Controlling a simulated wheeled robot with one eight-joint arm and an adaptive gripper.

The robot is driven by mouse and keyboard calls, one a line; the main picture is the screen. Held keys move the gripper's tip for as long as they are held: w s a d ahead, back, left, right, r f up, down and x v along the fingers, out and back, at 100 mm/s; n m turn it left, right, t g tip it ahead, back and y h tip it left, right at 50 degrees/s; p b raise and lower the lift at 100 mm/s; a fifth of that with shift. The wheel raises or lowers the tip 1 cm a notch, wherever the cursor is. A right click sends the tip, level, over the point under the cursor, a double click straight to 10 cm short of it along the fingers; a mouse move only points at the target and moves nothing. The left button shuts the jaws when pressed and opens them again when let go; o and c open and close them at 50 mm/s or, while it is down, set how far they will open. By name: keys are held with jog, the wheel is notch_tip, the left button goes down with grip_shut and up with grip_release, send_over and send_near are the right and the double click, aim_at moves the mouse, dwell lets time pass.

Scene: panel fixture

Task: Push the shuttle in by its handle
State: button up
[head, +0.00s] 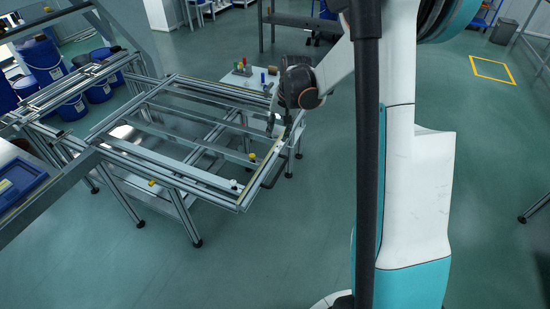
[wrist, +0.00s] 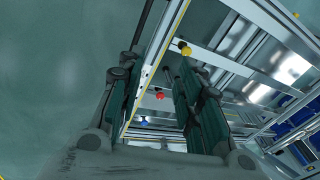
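The panel fixture is a grey metal frame (head: 185,175) on legs, left of centre in the head view. My gripper (head: 280,125) is at the frame's right side, pointing down. In the wrist view my gripper (wrist: 158,105) is open, its two dark fingers wide apart with nothing held between them. A rail with a yellow strip (wrist: 150,72) runs behind the gap. A dark bar, likely the shuttle's handle (head: 271,178), curves beside the frame's right edge; a dark rod, perhaps the same handle (wrist: 144,25), shows beyond the left finger. I cannot tell whether any finger touches it.
A yellow knob (wrist: 184,48), a red knob (wrist: 160,95) and a blue knob (wrist: 146,119) show near the rail. A small white table (head: 250,78) with coloured items stands behind the frame. Blue drums (head: 45,62) stand at left. The floor in front is clear.

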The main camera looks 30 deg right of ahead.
jog(key=m, duration=0.2)
send_near(281, 168)
jog(key=shift+g+y, duration=0.3)
jog(key=shift+g, duration=0.1)
jog(key=f+b, duration=0.1)
jog(key=f, duration=0.1)
jog(key=w+f+b, duration=0.1)
jog(key=f+b, duration=0.1)
jog(key=f, duration=0.1)
jog(key=f+b, duration=0.1)
jog(key=f, duration=0.2)
jog(key=shift+w+a+b, duration=0.25)
jog(key=shift+w+b, duration=0.1)
jog(key=shift+w, duration=0.05)
grip_shut()
